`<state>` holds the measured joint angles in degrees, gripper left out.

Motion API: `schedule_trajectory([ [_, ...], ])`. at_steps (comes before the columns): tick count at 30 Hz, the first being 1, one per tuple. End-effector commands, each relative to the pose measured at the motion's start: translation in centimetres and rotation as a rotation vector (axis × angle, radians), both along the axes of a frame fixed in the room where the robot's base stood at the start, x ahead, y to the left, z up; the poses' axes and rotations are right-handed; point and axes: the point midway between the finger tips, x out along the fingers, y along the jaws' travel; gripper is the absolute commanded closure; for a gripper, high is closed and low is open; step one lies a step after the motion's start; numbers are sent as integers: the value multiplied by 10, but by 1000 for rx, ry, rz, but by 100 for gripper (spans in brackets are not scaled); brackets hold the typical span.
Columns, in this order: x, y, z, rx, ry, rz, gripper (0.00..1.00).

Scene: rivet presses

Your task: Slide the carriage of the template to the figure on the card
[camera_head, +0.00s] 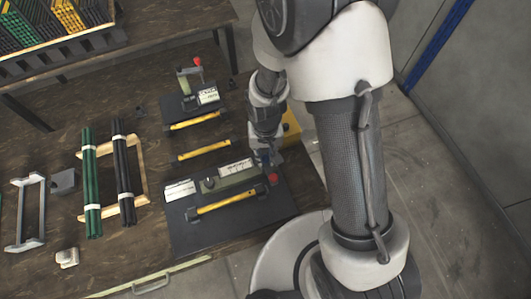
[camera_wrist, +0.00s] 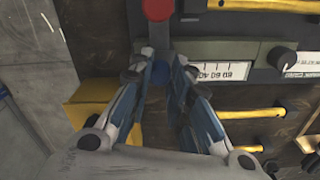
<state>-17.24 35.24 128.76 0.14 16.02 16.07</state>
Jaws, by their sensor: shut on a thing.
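The near template has a dark base (camera_head: 190,237), an olive-grey rail (camera_head: 228,178) and a white scale (camera_head: 236,168). In the wrist view, the scale (camera_wrist: 222,71) appears upside down, with numerals such as 60 and 40. A white card (camera_head: 180,190) lies at the left of the rail; its figure is too small to read.
A red knob (camera_head: 273,178) stands close to my gripper. A yellow-handled bar (camera_head: 228,201) runs along the template's front. A second template (camera_head: 177,109) stands behind, with a loose yellow bar (camera_head: 204,150) between. Green rods (camera_head: 91,185) and black rods (camera_head: 124,175) lie on a rack at left.

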Motion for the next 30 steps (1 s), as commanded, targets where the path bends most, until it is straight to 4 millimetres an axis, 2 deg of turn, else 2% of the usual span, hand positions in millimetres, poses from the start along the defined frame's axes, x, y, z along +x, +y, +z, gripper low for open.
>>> schedule_trajectory([
  [14,1,0,0,0,-2,0,100],
  [17,-1,5,0,0,-2,2,100],
  [24,-15,57,0,0,-2,9,100],
  [30,-23,85,0,1,-3,3,100],
])
